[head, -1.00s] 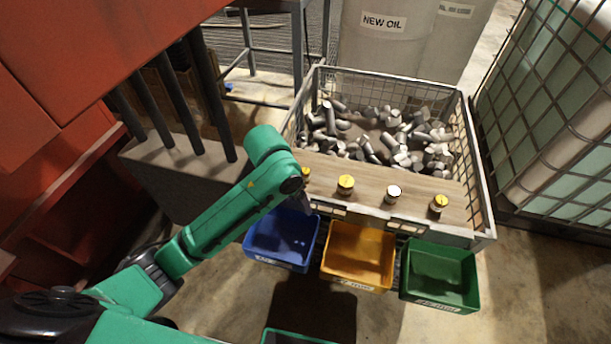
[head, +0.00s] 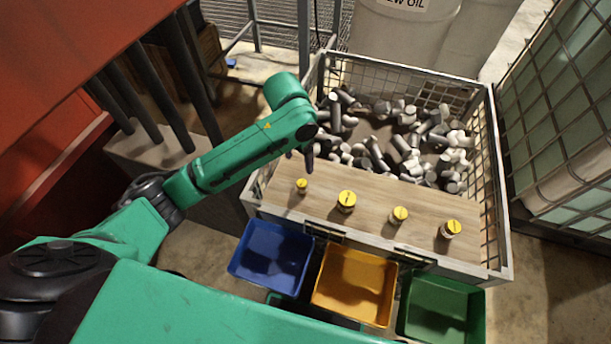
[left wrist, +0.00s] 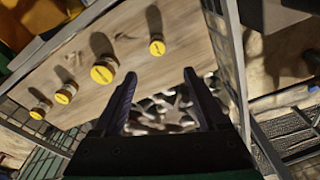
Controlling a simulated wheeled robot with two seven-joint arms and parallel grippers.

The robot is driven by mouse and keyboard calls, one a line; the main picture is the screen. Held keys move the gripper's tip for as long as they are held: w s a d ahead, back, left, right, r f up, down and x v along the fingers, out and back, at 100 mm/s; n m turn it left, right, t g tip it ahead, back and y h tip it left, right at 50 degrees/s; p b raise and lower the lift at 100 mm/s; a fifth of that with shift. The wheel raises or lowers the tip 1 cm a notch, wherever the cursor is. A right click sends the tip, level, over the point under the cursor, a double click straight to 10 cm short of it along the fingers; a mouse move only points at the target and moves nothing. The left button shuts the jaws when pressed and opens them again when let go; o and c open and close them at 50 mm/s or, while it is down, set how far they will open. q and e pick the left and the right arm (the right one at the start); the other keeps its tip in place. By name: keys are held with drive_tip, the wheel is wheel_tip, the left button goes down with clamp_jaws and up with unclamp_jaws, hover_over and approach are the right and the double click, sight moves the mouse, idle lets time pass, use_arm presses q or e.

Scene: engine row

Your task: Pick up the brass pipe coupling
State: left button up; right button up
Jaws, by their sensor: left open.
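Several small round pieces with yellow tops stand in a row on the wooden board. The leftmost is small (head: 302,186), followed by a larger one (head: 346,201), a third (head: 399,215) and a fourth (head: 450,229). I cannot tell which is the brass pipe coupling. My left gripper (head: 309,160) is over the board's left end, behind the smallest piece. In the left wrist view, the open, empty fingers (left wrist: 163,82) point past the board toward the bin; the smallest piece (left wrist: 157,47) is just beyond the fingertips, the largest (left wrist: 103,72) to its left. My right gripper is not in view.
The board (head: 375,222) lies across the front of a wire-mesh bin (head: 488,120) filled with grey metal parts (head: 405,145). Blue (head: 270,255), yellow (head: 354,287) and green (head: 440,312) trays hang in front. A caged tank (head: 565,120) stands right, drums behind.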

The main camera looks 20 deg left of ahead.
use_arm(q)
hover_over(302, 183)
drive_tip(key=f, duration=0.6)
drive_tip(key=shift+s+a, duration=0.15)
drive_tip(key=shift+s, duration=0.2)
drive_tip(key=f, duration=0.6)
drive_tip(key=shift+w+f, duration=0.3)
drive_tip(key=shift+w, duration=0.1)
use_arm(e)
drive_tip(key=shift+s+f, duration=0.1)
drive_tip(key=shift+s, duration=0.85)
use_arm(q)
clamp_jaws()
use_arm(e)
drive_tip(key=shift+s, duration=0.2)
